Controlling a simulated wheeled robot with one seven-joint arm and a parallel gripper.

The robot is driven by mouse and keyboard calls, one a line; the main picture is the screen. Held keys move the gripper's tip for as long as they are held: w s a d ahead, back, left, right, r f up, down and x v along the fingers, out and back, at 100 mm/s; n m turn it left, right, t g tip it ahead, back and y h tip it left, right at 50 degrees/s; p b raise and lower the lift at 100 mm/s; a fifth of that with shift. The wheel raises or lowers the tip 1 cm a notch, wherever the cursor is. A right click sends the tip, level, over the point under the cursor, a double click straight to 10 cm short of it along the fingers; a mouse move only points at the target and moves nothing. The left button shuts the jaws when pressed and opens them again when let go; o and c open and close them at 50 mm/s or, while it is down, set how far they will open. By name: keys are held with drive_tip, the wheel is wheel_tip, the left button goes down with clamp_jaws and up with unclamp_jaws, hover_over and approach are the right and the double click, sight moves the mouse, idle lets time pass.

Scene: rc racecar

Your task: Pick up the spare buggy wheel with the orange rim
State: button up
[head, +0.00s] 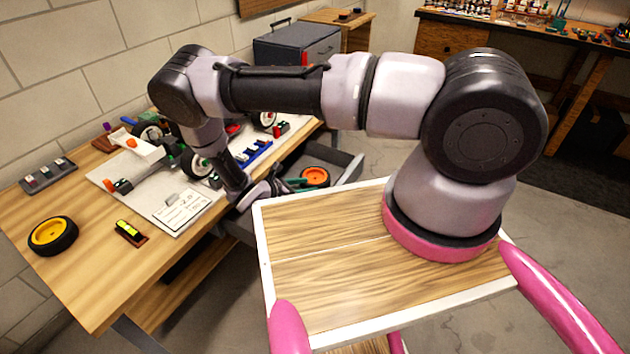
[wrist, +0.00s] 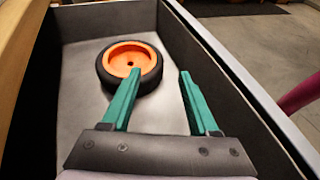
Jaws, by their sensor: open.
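The spare wheel with the orange rim (wrist: 129,64) and black tyre lies flat in a grey open drawer (wrist: 78,125), towards its far left in the wrist view. It also shows in the head view (head: 314,177), partly hidden by my gripper and the drawer wall. My gripper (wrist: 159,75) is open and empty, its two green fingers pointing into the drawer. The left finger overlaps the wheel's near right edge in the wrist view; I cannot tell whether it touches. The right finger is to the right of the wheel, near the drawer's right wall.
A wheel with a yellow rim (head: 53,235) lies on the wooden workbench (head: 95,290). A buggy, a white board (head: 182,209), and small tools also lie there. A grey toolbox (head: 297,45) stands behind. The drawer walls closely border my gripper.

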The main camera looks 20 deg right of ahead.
sight(322, 183)
drive_tip(key=x, duration=0.6)
drive_tip(key=shift+w+a+f, duration=0.1)
drive_tip(key=shift+w+f, duration=0.05)
clamp_jaws()
